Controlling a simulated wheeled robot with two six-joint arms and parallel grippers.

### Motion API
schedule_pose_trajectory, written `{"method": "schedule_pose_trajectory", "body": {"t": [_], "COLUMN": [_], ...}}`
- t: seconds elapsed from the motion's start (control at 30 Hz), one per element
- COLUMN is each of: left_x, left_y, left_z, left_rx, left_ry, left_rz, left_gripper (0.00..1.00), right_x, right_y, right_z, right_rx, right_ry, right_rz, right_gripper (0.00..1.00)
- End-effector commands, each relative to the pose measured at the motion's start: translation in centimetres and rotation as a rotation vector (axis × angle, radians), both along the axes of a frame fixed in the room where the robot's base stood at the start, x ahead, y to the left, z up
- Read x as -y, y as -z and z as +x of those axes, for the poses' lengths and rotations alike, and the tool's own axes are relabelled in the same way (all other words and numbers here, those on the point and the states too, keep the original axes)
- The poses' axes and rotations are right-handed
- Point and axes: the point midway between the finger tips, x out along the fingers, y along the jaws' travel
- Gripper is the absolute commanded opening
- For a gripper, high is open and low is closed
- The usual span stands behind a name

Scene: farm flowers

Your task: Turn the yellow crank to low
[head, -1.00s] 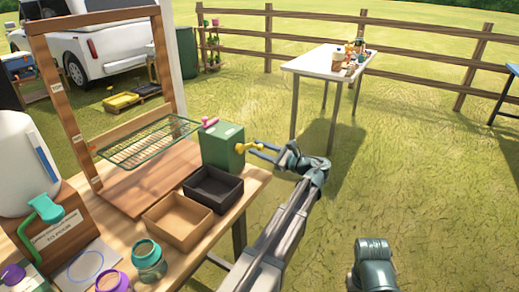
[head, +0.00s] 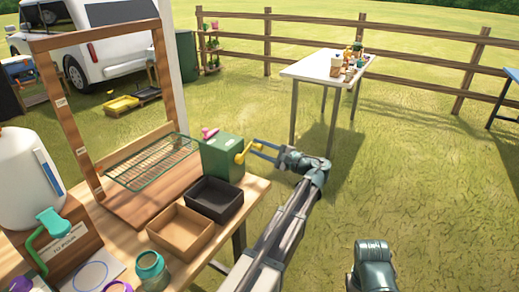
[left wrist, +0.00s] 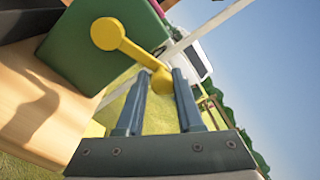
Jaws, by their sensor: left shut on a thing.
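The green box (head: 222,158) stands at the right end of the wooden workbench and carries the yellow crank (head: 241,155) on its right side. In the left wrist view the crank's round hub (left wrist: 107,33) sits on the green face, and its arm runs down to a knob (left wrist: 162,79) between my fingertips. My left gripper (head: 254,147) reaches in from the right, shut on the crank's knob end; it also shows in the left wrist view (left wrist: 160,78). Any low marking is not visible.
A pink lever (head: 209,133) is on top of the green box. A black tray (head: 214,198) and a brown tray (head: 181,233) sit in front of it, with a wire rack (head: 152,162) to the left. A white table (head: 310,68) stands behind. Grass to the right is open.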

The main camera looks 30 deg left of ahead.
Motion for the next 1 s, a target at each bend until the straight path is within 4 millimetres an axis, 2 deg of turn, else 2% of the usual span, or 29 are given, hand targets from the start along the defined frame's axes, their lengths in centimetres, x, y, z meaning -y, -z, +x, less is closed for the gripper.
{"method": "schedule_pose_trajectory", "body": {"t": [0.03,0.5,1.0], "left_x": [0.0,-0.1,-0.4], "left_y": [-0.9,-3.7,-5.2], "left_z": [0.0,-1.8,-4.5], "left_rx": [0.042,0.488,0.889], "left_ry": [0.002,-0.001,-0.008], "left_rz": [0.006,-0.028,-0.061], "left_gripper": [0.0,0.0,0.0], "right_x": [0.0,0.0,0.0], "right_y": [-0.7,-3.0,-4.5], "right_z": [0.0,0.0,0.0], "right_rx": [0.0,0.0,0.0], "right_ry": [0.0,0.0,0.0], "right_rz": [0.0,0.0,0.0], "right_gripper": [0.5,0.5,0.5]}}
